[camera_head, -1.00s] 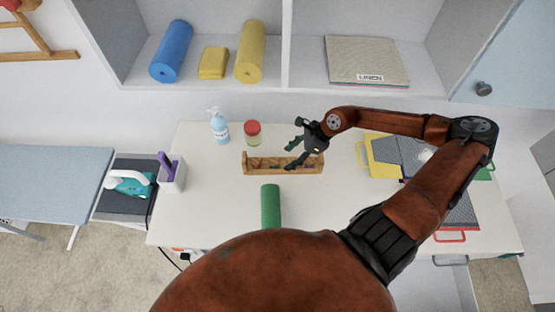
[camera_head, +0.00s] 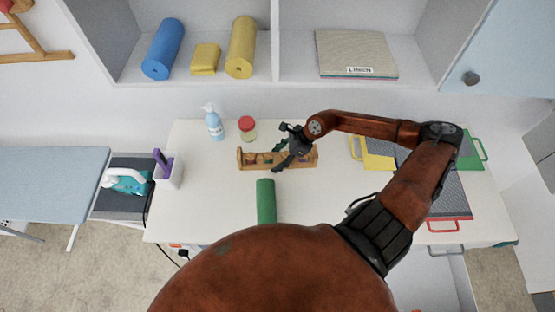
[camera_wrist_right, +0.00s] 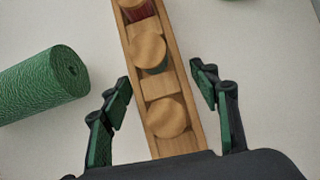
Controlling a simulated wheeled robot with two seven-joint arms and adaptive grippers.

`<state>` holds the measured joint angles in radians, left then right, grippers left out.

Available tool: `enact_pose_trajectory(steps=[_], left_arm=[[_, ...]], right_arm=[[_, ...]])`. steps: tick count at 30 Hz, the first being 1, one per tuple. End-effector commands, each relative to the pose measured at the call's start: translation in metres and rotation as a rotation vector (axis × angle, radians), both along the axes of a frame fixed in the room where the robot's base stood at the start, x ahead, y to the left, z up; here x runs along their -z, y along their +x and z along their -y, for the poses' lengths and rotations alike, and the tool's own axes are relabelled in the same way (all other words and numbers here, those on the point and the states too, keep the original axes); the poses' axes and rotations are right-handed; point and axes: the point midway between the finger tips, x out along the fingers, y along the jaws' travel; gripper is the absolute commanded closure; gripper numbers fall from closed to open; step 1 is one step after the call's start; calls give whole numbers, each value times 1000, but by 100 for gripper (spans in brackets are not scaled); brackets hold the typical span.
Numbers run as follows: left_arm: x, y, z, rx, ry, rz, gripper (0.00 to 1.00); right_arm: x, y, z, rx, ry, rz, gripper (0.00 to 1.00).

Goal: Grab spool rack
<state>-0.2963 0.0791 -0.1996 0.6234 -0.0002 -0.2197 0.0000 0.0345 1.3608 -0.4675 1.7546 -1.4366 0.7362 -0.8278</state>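The spool rack (camera_head: 308,159) is a long wooden tray with several spools in it, lying on the white table. In the right wrist view the rack (camera_wrist_right: 183,143) runs up the middle, its spools showing round wooden ends. My right gripper (camera_head: 282,154) is over the rack in the head view. In the wrist view my right gripper (camera_wrist_right: 162,88) is open, one finger on each side of the rack, with visible gaps between fingers and rack. I cannot tell how far above the table the fingertips are. My left gripper is not in view.
A green roll (camera_head: 266,202) lies close in front of the rack. A blue pump bottle (camera_head: 214,125) and a red-lidded jar (camera_head: 247,130) stand behind it. A purple-handled tool sits in a white holder (camera_head: 168,176) at left. Coloured boards (camera_head: 378,161) lie at right.

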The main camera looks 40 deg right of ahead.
Motion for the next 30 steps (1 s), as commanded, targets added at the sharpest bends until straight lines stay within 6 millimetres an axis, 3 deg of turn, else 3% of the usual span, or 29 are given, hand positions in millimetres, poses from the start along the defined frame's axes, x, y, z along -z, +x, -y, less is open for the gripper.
enact_pose_trajectory(steps=[6,18,30], left_arm=[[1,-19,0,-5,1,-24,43],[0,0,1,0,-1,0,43],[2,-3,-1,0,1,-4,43]], right_arm=[[0,0,0,0,0,0,61],[0,0,0,1,0,0,88],[-7,1,1,1,0,2,88]])
